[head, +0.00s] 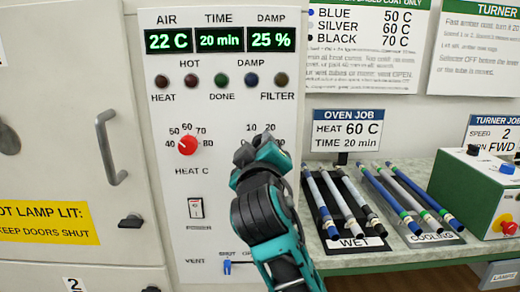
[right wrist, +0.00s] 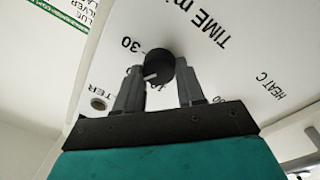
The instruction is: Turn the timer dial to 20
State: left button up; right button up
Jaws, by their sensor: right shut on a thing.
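The timer dial is a black round knob with a white pointer mark, seen in the right wrist view (right wrist: 158,67). The printed numbers 30 and 10 show beside it, the 10 partly covered. In the head view the dial is hidden behind my right gripper (head: 264,150), with only part of its scale showing above. My right gripper is shut on the dial, one finger on each side of it. The green TIME display (head: 219,40) on the panel reads 20 min. My left gripper is not in view.
The red heat dial (head: 187,145) and power switch (head: 196,208) are left of my right arm. The oven job card (head: 346,130) reads 60 C and 20 min. Right of my arm, a black WET rack (head: 350,246) and a COOLING rack (head: 424,241) hold rods on the bench.

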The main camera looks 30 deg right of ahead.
dwell(0.3)
jog(key=o, duration=1)
jog(key=shift+o, duration=0.2)
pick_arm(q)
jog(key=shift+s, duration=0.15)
